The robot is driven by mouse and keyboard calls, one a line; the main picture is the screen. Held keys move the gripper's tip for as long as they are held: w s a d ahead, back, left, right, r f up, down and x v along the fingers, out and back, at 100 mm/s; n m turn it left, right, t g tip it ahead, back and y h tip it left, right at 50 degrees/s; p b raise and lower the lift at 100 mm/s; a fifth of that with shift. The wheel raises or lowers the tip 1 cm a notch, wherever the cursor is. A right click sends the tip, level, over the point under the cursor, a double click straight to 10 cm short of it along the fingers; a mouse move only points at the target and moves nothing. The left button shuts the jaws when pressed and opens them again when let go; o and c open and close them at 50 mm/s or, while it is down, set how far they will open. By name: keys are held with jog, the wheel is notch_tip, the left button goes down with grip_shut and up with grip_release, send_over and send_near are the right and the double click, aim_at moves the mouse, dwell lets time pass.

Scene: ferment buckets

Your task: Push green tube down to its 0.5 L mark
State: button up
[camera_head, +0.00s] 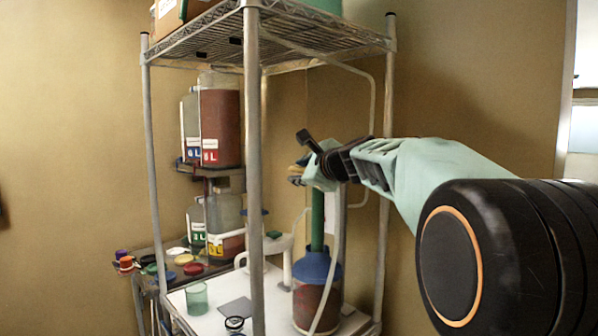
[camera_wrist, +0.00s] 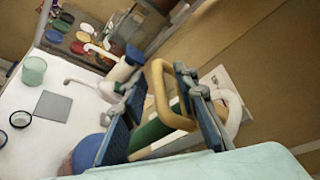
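The green tube (camera_head: 317,222) stands upright out of the blue cap (camera_head: 317,266) of a bucket (camera_head: 310,305) with reddish contents. In the wrist view the tube (camera_wrist: 150,134) shows between my fingers, below a tan loop-shaped handle (camera_wrist: 160,80). My gripper (camera_head: 304,161) is at the upper end of the tube. In the wrist view my gripper (camera_wrist: 156,86) has its fingers spread apart, one on each side of the handle. I cannot tell whether either finger touches it. No 0.5 L mark is readable, and my gripper hides the tube's top.
A rack post (camera_head: 254,170) stands left of the tube, and a wire shelf (camera_head: 290,40) is above. A pale hose hangs beside the bucket. A green cup (camera_head: 197,298) stands on the white surface. Bottles labelled in litres (camera_head: 220,125) and coloured lids (camera_head: 193,269) are farther left.

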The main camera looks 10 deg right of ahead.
jog(key=shift+c, duration=0.5)
grip_shut()
jog(key=shift+f, duration=0.1)
notch_tip(320, 180, down, 17)
jog(key=b, duration=1.6)
jog(key=shift+o, duration=0.5)
grip_release()
jog(key=shift+s, duration=0.1)
